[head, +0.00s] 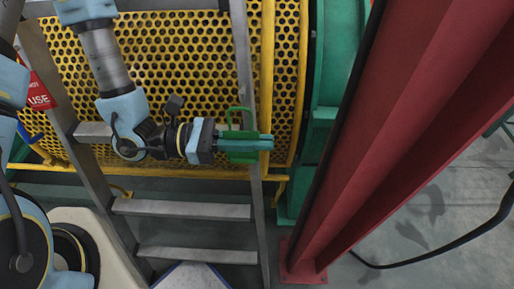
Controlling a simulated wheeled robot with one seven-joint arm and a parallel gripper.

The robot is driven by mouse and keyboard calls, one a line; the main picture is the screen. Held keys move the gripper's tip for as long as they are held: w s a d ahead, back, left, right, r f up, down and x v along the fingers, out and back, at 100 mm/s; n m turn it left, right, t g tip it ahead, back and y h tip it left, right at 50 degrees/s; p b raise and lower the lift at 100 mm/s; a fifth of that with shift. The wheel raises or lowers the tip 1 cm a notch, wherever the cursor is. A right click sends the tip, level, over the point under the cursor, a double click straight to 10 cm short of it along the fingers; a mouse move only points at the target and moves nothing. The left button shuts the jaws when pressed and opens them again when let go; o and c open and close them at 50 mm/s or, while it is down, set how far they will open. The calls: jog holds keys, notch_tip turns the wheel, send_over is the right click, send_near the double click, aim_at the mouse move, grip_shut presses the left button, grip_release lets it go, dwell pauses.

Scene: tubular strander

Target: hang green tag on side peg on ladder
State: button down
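My gripper (268,143) points to the right in front of the right rail of the ladder (181,209). Its teal fingers are close together on the green tag (240,156). The tag's body shows around the fingers and its green loop (238,109) stands up above them, beside the rail. The fingers hide part of the tag and of the rail. I cannot make out the side peg. Whether the tag touches the rail cannot be told.
A yellow perforated guard (190,55) stands behind the ladder, with a green machine frame (326,85) to its right. A thick red column (390,110) rises close on the right. A red sign (39,96) hangs on the ladder's left rail. A black cable (440,251) crosses the floor.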

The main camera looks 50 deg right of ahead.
jog(key=shift+w+d+f+b, duration=0.15)
jog(key=shift+w+d+b, duration=0.75)
jog(key=shift+d+b, duration=0.15)
jog(key=shift+w+a+p, duration=0.1)
jog(key=shift+p, duration=1.15)
dwell(0.5)
dwell(0.6)
jog(key=w+d+p, duration=0.2)
jog(key=w+d, duration=0.1)
jog(key=shift+d+f, duration=0.15)
jog(key=shift+d, duration=0.05)
dwell(0.8)
jog(key=shift+w+d+p, duration=0.1)
jog(key=shift+p, duration=0.3)
dwell(0.4)
jog(key=shift+f, duration=0.2)
dwell(0.7)
